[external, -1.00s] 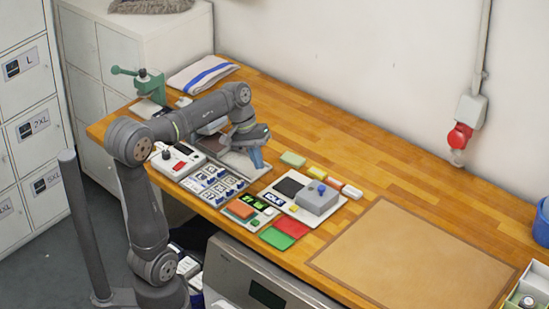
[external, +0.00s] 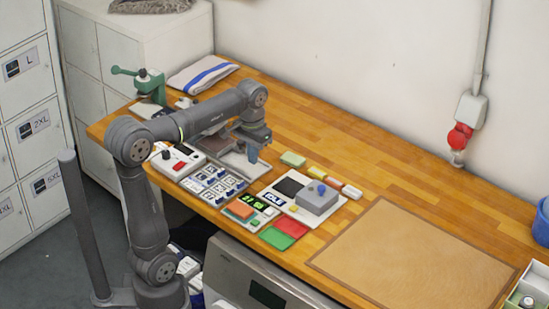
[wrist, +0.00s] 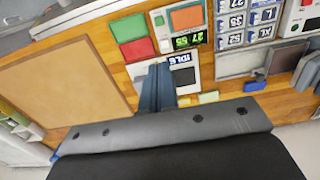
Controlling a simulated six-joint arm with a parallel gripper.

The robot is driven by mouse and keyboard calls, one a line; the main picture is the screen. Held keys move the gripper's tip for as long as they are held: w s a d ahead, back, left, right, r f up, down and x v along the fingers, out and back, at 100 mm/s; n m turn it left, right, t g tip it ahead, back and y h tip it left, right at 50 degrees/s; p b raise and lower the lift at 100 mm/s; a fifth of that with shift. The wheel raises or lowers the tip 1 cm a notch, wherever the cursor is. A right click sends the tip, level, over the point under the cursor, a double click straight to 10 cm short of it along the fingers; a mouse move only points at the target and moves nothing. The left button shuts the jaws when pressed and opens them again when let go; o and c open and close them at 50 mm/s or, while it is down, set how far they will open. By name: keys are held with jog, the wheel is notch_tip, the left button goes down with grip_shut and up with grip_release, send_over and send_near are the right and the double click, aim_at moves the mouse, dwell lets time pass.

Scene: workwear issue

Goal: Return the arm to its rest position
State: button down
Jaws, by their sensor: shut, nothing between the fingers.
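My gripper (external: 253,153) hangs above the back of the wooden bench, over the grey tray beside the control boxes. Its blue-grey fingers point down and are shut with nothing between them. In the wrist view the shut fingers (wrist: 155,88) show in the middle, in front of the panel marked IDLE (wrist: 183,76). My arm reaches from its base at the front left, bent at the elbow, over the bench. No object is in its grip.
Red (external: 291,227) and green (external: 276,238) pads lie at the front. A brown mat (external: 410,255) lies bare on the right.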

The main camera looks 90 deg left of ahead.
notch_tip(320, 180, up, 8)
dwell(0.5)
dwell(0.5)
jog(key=c, duration=1.9)
grip_release()
jog(key=shift+a, duration=0.1)
jog(key=o, duration=1.5)
jog(key=s+a, duration=0.4)
jog(key=a, duration=0.1)
jog(key=shift+f, duration=0.1)
jog(key=o, duration=0.3)
jog(key=shift+s+a+f, duration=0.1)
jog(key=shift+s+a, duration=0.1)
jog(key=shift+a, duration=0.05)
jog(key=shift+o, duration=0.5)
jog(key=shift+f, duration=0.35)
notch_tip(320, 180, down, 9)
